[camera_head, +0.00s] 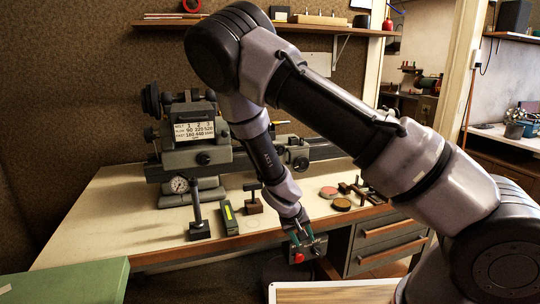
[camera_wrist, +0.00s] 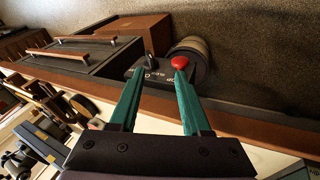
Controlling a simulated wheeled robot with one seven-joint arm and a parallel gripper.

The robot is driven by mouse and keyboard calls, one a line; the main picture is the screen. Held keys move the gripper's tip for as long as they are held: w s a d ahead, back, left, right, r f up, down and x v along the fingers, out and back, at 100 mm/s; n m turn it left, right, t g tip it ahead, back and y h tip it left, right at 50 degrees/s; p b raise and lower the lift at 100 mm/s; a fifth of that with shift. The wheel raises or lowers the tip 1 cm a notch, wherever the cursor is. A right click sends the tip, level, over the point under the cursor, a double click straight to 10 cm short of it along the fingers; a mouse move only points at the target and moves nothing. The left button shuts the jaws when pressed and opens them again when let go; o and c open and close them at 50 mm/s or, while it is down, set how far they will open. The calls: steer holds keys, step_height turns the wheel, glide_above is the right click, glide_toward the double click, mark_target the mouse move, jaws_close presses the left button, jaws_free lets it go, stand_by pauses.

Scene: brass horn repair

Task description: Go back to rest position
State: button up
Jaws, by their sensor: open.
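My gripper (camera_head: 304,243) hangs at the front edge of the workbench (camera_head: 95,215), pointing down and forward in the head view. In the wrist view its two green fingers (camera_wrist: 156,78) stand apart with nothing held between them. A dark switch box with a red button (camera_wrist: 180,62) and a black knob (camera_wrist: 152,62) lies just beyond the fingertips. The red button also shows in the head view (camera_head: 298,258), beside the gripper. I cannot tell whether a finger touches the box.
A grey lathe (camera_head: 195,135) stands at the back of the bench. A dial-gauge stand (camera_head: 198,215), a green-marked block (camera_head: 228,217) and round pads (camera_head: 341,204) lie on the bench. Drawers (camera_head: 390,228) are to the right. A green surface (camera_head: 75,280) is at front left. A shelf (camera_head: 270,25) runs above.

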steer(key=s+d+r+m+y, duration=0.1)
steer(key=d+r+m+y, duration=0.15)
steer(key=r, duration=1.25)
steer(key=s+d+r+m+y, duration=0.15)
steer(key=r+y, duration=0.25)
steer(key=r, duration=1.1)
steer(key=s+d+r+m+t, duration=0.1)
steer(key=s+d+r+t, duration=0.1)
steer(key=s+d+r, duration=0.3)
steer(key=s+d+r+t, duration=0.1)
steer(key=s+d+r, duration=0.3)
steer(key=s+r, duration=0.3)
step_height(320, 180, up, 4)
steer(key=shift+s+d+r+m+t, duration=0.15)
steer(key=shift+d+r+m+t, duration=0.05)
steer(key=shift+d+m+t, duration=0.2)
